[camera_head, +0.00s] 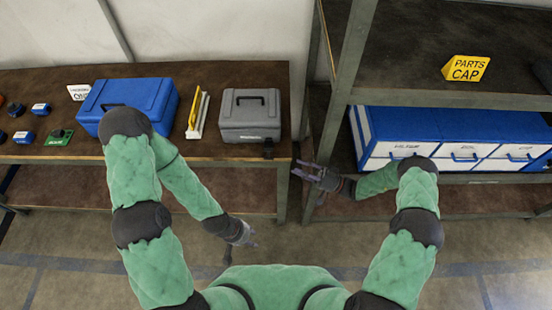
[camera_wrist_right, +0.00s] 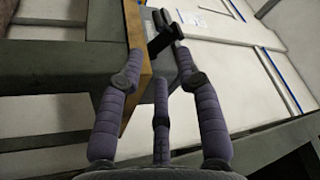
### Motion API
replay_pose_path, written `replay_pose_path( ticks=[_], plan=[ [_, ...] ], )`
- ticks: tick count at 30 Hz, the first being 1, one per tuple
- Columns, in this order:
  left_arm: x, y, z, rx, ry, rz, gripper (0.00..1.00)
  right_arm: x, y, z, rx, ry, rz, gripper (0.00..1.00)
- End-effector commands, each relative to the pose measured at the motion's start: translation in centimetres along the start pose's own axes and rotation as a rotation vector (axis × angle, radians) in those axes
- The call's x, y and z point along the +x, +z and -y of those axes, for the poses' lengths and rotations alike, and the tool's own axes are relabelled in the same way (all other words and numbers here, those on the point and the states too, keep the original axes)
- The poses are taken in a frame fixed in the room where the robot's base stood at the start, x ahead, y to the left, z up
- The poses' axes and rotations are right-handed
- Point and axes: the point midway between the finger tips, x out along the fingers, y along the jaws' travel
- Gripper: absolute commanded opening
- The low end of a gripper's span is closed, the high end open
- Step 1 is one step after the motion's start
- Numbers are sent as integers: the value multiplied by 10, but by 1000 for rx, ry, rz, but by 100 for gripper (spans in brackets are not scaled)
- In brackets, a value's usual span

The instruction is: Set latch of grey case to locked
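The grey case (camera_head: 250,117) sits closed on the brown table, with a dark handle on its lid. A small dark part (camera_head: 268,149) shows at its front right, near the table's front edge; I cannot tell whether it is the latch or how it is set. My right gripper (camera_head: 301,171) is just right of the table's front right corner, apart from the case. In the right wrist view its fingers (camera_wrist_right: 159,60) are spread and empty, with a dark part (camera_wrist_right: 162,36) beyond them. My left gripper (camera_head: 244,243) hangs low in front of the table; its fingers are unclear.
A blue case (camera_head: 150,92) and a yellow-and-white upright object (camera_head: 197,113) stand left of the grey case. Several small items lie at the far left. A metal shelf (camera_head: 400,96) with blue-and-white drawers (camera_head: 430,130) and a yellow sign (camera_head: 465,68) stands right.

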Motion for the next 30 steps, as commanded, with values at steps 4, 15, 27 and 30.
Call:
replay_pose_path(
  ticks=[4,15,27,30],
  plan=[
    [2,0,1,0,0,0,40,24,2,0,4,-3,5,35],
    [6,0,2,0,0,0,40,84,2,0,5,-1,6,35],
    [7,0,2,0,0,0,40,99,2,0,6,1,4,35],
    [7,0,2,0,0,0,40,99,2,0,6,1,5,35]
  ],
)
